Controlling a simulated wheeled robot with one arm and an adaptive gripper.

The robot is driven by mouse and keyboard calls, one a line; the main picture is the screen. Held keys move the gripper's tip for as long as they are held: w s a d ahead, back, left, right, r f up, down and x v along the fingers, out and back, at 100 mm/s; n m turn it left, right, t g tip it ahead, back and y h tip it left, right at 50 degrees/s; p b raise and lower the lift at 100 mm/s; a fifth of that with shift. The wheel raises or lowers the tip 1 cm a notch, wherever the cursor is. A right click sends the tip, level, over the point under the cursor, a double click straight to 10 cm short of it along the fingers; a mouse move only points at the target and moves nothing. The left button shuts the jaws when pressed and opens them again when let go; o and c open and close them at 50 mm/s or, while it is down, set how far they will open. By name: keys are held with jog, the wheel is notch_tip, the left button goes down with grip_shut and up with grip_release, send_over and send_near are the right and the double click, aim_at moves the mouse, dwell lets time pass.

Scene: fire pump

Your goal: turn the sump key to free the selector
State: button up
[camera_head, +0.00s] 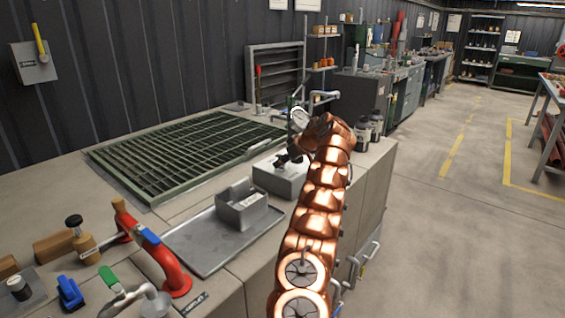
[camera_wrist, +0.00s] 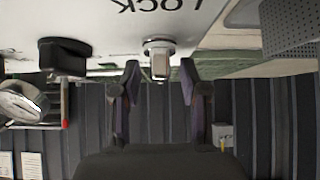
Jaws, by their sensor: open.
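In the wrist view, which is upside down, my gripper (camera_wrist: 160,82) is open, one dark finger on each side of a small silver key-like piece (camera_wrist: 160,62). This piece stands out from a round collar on a pale face lettered "LOCK" (camera_wrist: 160,6). I take it for the sump key; I cannot tell whether the fingers touch it. A black knob or lever (camera_wrist: 63,56), possibly the selector, sits to its left on the same face. In the head view, my copper arm reaches to a grey box (camera_head: 280,180) on the bench; dark parts at its top hide the key.
A green grating (camera_head: 185,150) lies behind. A red pipe (camera_head: 165,262) and several valves stand at the lower left. Dark bottles (camera_head: 370,128) stand right of my arm.

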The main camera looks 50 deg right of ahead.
jog(key=a+v, duration=0.1)
jog(key=v, duration=1)
jog(key=shift+s+d+r, duration=0.25)
jog(key=shift+d, duration=0.2)
